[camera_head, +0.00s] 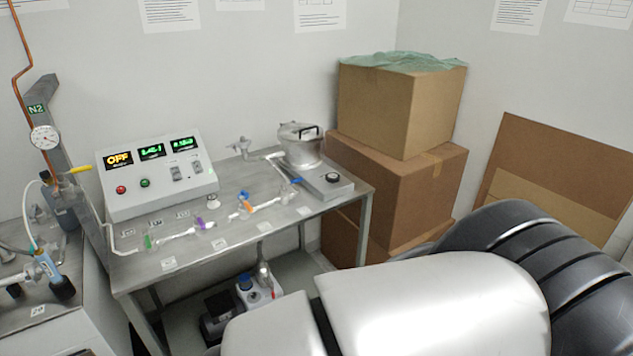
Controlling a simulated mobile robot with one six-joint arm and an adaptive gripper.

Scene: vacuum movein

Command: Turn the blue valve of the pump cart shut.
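The pump cart is a grey metal table (300,214) against the wall, with a glass line running along its top. A blue valve handle (296,180) sits at the right end of this line, beside the metal pot (300,146). A second, small blue part (245,195) shows above an orange valve handle (247,206) at the middle of the line. Which way each handle is turned is too small to tell. My gripper is not in view; large white and black parts of my arm fill the lower right.
Purple (200,223) and green (148,242) valve handles sit further left. A control box (158,176) reading OFF stands at the back. A pump with a blue cap (245,281) stands below. Stacked cardboard boxes (400,110) stand close on the right. A second bench (40,316) is at left.

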